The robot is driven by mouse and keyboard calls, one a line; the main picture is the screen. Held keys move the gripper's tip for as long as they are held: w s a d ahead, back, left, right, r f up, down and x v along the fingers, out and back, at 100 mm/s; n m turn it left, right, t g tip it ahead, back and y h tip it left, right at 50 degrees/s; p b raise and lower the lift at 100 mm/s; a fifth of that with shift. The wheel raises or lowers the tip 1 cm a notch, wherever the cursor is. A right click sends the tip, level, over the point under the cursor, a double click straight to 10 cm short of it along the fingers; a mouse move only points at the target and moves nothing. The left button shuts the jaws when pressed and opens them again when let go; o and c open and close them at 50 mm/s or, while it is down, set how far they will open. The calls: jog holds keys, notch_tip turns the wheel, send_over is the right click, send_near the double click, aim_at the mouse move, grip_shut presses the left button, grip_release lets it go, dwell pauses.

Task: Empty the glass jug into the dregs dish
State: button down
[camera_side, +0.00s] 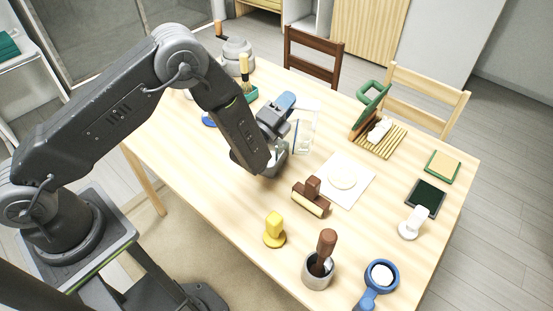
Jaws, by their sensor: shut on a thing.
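My gripper (294,142) is near the middle of the table, partly hidden by my own wrist. It is shut on the clear glass jug (307,130), whose see-through walls show just right of the fingers. The jug looks roughly upright; its contents and whether its base touches the table cannot be told. No dish is plainly the dregs dish. A small blue item (208,120), mostly hidden behind my arm, may be a dish. A pale round item (342,176) lies flat on a white sheet to the right of the jug.
A brown roller tool (312,198), yellow stamp (274,230), grey mortar with pestle (319,268) and blue-handled cup (378,281) stand towards the front. A slatted rack (380,140), green tray (442,166) and dark pad (426,197) are at right. Chairs stand behind.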

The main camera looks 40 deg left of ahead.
jog(key=shift+s+a, duration=0.1)
jog(key=shift+a, duration=0.1)
jog(key=shift+s+a+r+n, duration=0.1)
jog(key=shift+s+a+n, duration=0.2)
jog(key=shift+a+n, duration=0.3)
jog(key=shift+t+y, duration=0.3)
jog(key=shift+y, duration=0.1)
dwell(0.5)
jog(key=shift+s+a+n, duration=0.4)
jog(key=shift+a+n, duration=0.2)
jog(key=shift+n, duration=0.2)
jog(key=shift+s+a+y, duration=0.1)
jog(key=shift+a+y, duration=0.05)
jog(key=shift+y, duration=0.25)
dwell(0.4)
jog(key=shift+s+a+n+t, duration=0.3)
jog(key=shift+a+n, duration=0.1)
jog(key=shift+n, duration=0.3)
jog(key=shift+a+y, duration=0.15)
jog(key=shift+y, duration=0.25)
dwell(0.3)
jog(key=shift+s+a, duration=0.1)
